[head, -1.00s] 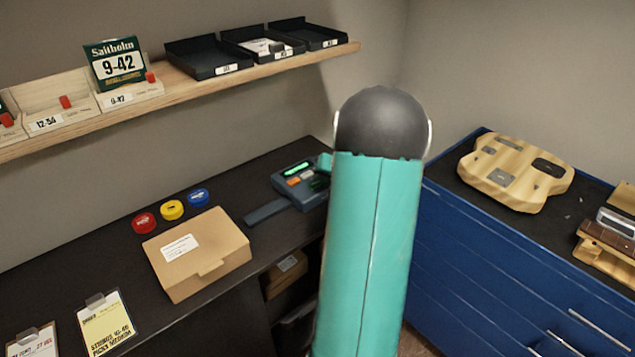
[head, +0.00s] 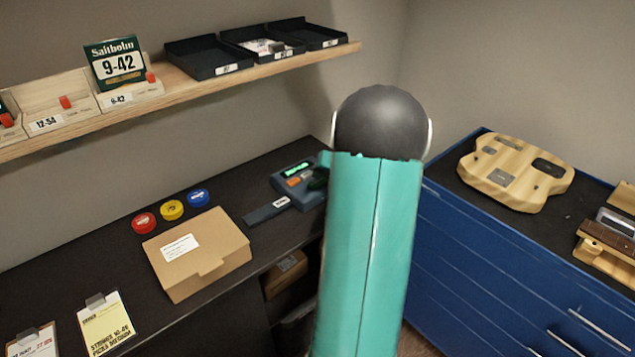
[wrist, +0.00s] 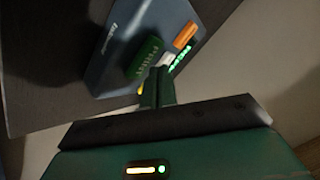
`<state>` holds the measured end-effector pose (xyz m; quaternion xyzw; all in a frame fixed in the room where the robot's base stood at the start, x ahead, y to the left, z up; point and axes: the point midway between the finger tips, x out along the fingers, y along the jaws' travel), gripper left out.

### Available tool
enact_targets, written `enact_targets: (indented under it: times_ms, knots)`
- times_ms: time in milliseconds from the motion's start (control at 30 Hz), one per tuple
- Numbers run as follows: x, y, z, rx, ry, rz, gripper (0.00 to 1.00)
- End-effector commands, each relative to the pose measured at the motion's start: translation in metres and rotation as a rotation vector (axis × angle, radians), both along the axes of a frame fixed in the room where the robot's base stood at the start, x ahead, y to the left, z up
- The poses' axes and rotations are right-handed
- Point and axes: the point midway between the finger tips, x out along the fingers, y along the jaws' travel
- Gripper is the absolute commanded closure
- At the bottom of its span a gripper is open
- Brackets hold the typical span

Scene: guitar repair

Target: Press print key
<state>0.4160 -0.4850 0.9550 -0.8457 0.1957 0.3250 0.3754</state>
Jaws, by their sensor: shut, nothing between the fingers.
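The label printer (head: 296,183) is a blue-grey device on the dark bench, partly hidden behind my arm in the head view. Its small screen (head: 299,168) glows green. A white label with dark print (head: 281,202) lies on its long flat tongue. In the wrist view the printer body (wrist: 135,32) shows a raised green print key (wrist: 145,57), an orange key (wrist: 186,35) and the lit screen (wrist: 181,58). My gripper (wrist: 158,78) is shut and empty, its tips right beside the green key. I cannot tell whether they touch it.
A cardboard box (head: 197,256) and red, yellow and blue round tins (head: 171,210) stand left of the printer. A shelf (head: 190,95) with black trays (head: 204,58) runs above. A blue cabinet (head: 465,245) stands at right, bearing a wooden guitar body (head: 515,172).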

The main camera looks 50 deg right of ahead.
Motion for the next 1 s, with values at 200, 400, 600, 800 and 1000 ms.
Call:
enact_targets:
  times_ms: [200,400,600,800,1000]
  knots:
    - [0.000,0.000,0.003,0.000,0.001,-0.001,1.00]
    - [0.000,0.000,0.005,-0.002,0.000,0.000,1.00]
    - [0.000,0.000,0.022,-0.003,-0.001,0.001,1.00]
    - [0.000,0.000,0.040,-0.003,0.000,0.000,1.00]
    - [0.000,0.000,0.053,-0.001,-0.001,0.000,1.00]
